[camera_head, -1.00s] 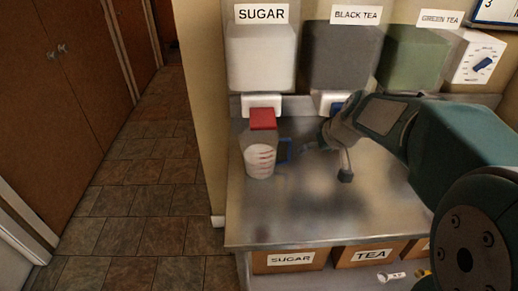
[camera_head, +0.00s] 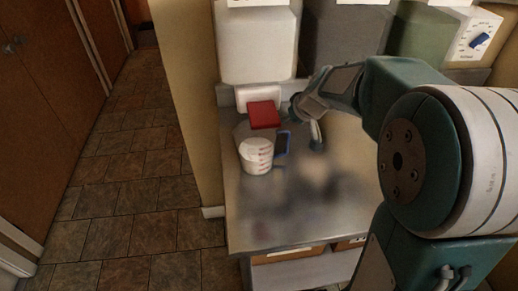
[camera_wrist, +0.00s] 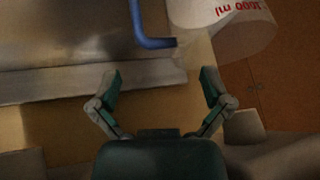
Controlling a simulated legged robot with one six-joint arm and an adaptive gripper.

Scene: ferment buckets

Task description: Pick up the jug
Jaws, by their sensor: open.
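The jug (camera_head: 257,156) is a clear measuring jug with red marks, white contents and a blue handle (camera_head: 283,143) on its right side. It stands upright on the metal counter below the white dispenser on the left. In the wrist view, the jug's body (camera_wrist: 228,18) with "1000 ml" in red is at the top right, and its blue handle (camera_wrist: 145,35) hangs left of it. My gripper (camera_wrist: 160,80) is open and empty, its fingers apart and short of the handle. In the head view my gripper (camera_head: 315,132) is just right of the handle, partly hidden by its own wrist.
White (camera_head: 257,45), dark (camera_head: 340,40) and green (camera_head: 425,45) bins line the back of the metal counter (camera_head: 270,225). The counter's front is bare. Tiled floor (camera_head: 130,190) lies to the left.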

